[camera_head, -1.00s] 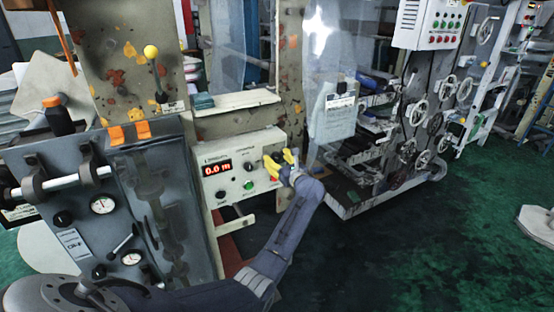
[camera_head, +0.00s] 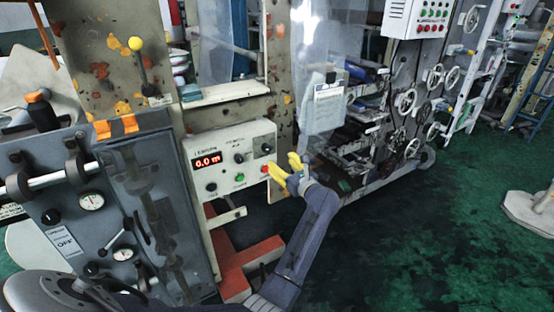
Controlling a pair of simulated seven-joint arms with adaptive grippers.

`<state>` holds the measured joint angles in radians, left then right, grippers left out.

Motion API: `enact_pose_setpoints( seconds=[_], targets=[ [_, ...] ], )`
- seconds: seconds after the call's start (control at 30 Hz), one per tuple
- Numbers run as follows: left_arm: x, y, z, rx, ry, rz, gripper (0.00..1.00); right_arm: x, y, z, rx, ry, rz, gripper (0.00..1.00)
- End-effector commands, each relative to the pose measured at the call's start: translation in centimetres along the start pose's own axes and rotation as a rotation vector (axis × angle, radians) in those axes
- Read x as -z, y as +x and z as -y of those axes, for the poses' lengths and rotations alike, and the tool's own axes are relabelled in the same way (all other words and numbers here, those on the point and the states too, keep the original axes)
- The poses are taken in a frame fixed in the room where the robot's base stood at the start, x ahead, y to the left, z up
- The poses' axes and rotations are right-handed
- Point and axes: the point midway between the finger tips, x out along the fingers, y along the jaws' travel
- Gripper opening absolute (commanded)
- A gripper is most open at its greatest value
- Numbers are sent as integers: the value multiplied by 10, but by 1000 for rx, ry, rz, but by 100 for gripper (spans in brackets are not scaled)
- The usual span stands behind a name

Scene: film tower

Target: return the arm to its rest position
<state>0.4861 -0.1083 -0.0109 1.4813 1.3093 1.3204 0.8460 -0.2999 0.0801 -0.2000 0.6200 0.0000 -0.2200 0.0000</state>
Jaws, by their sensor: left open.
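My left arm (camera_head: 310,225) reaches up from the bottom of the head view. My left gripper (camera_head: 282,160) has yellow fingers, spread apart with nothing seen between them. It is in front of the lower right edge of a cream control box (camera_head: 222,172), near a red button (camera_head: 264,169). I cannot tell whether a finger touches the box. The box has a red display (camera_head: 207,161) reading "0.0 m", dark knobs and a green button (camera_head: 239,178). My right gripper is not in view.
A machine with handwheels (camera_head: 407,100) is behind at right. Green floor (camera_head: 420,240) is open at lower right. A pale base (camera_head: 530,213) stands at far right.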

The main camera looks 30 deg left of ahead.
Motion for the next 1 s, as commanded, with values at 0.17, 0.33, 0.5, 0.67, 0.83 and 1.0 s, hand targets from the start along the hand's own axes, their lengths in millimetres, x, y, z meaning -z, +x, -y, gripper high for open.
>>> enact_pose_setpoints(
  seconds=[0.17, 0.33, 0.5, 0.67, 0.83, 1.0],
  targets=[
    [0, -9, 0, -1, -1, 1, 55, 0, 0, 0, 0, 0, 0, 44],
    [0, -11, 0, -1, -1, 1, 55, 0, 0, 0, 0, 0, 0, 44],
    [0, -11, 0, -1, -1, 0, 55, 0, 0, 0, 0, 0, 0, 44],
    [0, -11, 0, -1, 2, 0, 55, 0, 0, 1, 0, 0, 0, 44],
    [-12, -11, 9, 37, 118, 56, 55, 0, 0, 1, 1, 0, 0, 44],
    [-32, -23, 51, 131, 538, 301, 55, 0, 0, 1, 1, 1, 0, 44]
  ],
)
